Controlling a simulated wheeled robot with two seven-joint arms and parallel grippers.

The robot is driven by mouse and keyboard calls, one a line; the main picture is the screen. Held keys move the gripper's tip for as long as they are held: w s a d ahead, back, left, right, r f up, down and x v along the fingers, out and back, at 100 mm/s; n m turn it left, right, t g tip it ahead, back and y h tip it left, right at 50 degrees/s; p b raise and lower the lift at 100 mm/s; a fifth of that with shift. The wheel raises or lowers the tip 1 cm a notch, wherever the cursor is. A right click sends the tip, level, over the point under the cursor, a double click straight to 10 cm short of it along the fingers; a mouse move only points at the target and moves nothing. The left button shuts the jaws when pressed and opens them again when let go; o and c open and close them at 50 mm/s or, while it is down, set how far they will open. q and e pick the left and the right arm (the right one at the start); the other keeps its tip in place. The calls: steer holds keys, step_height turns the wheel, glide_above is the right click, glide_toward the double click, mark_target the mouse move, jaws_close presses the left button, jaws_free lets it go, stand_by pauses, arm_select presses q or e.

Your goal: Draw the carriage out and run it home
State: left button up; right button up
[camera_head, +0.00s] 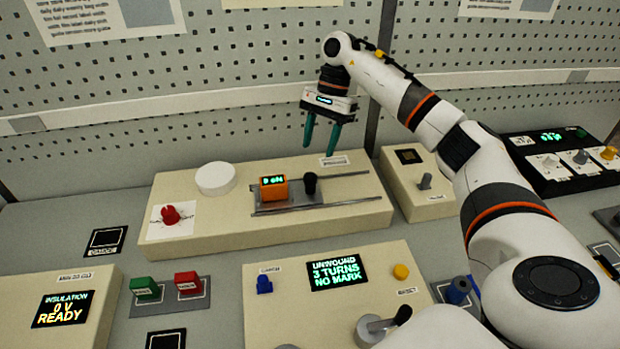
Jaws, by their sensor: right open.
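The carriage (291,197) is a grey plate on two metal rails, on top of a cream box at the centre. It bears an orange block (274,189) with a small green-lit display and an upright black knob (310,184). The rails (345,189) run on to the right of the carriage and are bare there. My right gripper (320,147) hangs above and just beyond the black knob, its teal fingers pointing down, apart and empty. It does not touch the carriage. My left gripper is not in view.
The cream box (215,228) also holds a white disc (215,178) and a red knob (171,214). A front panel's screen (338,272) reads "UNWOUND 3 TURNS NO MARK". A pegboard wall (250,60) closes the back.

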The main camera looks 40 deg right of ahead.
mark_target(311, 175)
steer(key=p+x, duration=0.3)
steer(key=x, duration=0.6)
steer(key=shift+s+f, duration=0.1)
steer(key=shift+f, duration=0.35)
